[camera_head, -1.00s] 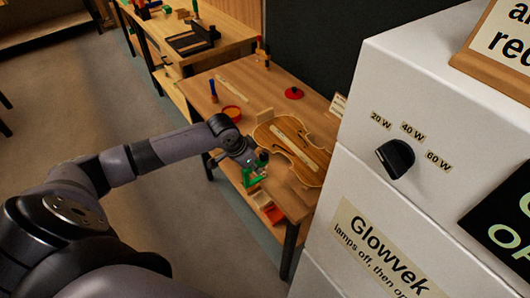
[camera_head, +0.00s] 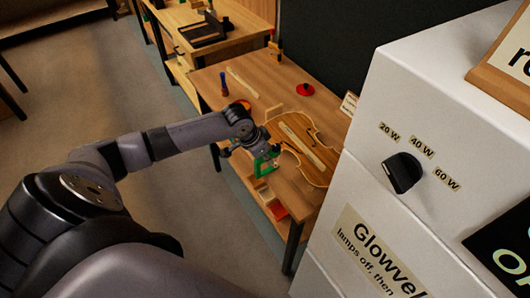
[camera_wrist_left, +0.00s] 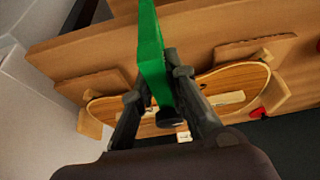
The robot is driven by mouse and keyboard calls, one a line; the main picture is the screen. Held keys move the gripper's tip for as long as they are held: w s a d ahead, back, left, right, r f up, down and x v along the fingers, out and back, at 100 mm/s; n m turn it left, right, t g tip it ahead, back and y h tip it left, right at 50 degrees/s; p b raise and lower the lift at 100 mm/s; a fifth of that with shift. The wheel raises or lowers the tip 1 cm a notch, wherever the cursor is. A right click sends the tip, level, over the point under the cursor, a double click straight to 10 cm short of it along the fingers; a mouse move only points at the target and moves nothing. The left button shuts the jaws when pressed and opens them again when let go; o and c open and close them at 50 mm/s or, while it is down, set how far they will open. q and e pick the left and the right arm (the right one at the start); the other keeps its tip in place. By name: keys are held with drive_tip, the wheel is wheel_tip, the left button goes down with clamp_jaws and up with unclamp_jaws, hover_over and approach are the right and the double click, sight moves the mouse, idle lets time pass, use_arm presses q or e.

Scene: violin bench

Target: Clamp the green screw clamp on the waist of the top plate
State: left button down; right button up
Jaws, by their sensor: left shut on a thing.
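The violin top plate (camera_head: 312,166) lies on the near workbench in the head view, with a pale strip (camera_head: 304,144) along its middle. It also shows in the left wrist view (camera_wrist_left: 232,82), partly hidden behind my gripper. My left gripper (camera_head: 262,149) is shut on the green screw clamp (camera_head: 266,165) at the plate's left edge. In the left wrist view the clamp's green bar (camera_wrist_left: 151,50) stands between the fingers, over the narrow middle of the plate. I cannot tell whether the clamp touches the plate. My right gripper is not in view.
A white cabinet (camera_head: 422,93) with a knob (camera_head: 403,172) stands close on the right. A red bin (camera_head: 279,210) sits below the front edge.

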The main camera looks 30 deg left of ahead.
sight(278, 146)
use_arm(q)
drive_tip(key=shift+w+d+b, duration=0.15)
drive_tip(key=shift+w+d, duration=0.2)
drive_tip(key=shift+w, duration=0.5)
drive_tip(key=shift+w+d+b, duration=0.15)
drive_tip(key=shift+w+d, duration=0.25)
drive_tip(key=shift+w, duration=0.4)
drive_tip(key=shift+w+d+b, duration=0.15)
drive_tip(key=shift+w+d, duration=0.2)
drive_tip(key=shift+w, duration=0.5)
drive_tip(key=shift+p, duration=0.45)
drive_tip(key=shift+r+p, duration=0.1)
drive_tip(key=shift+p, duration=0.35)
drive_tip(key=shift+p, duration=0.35)
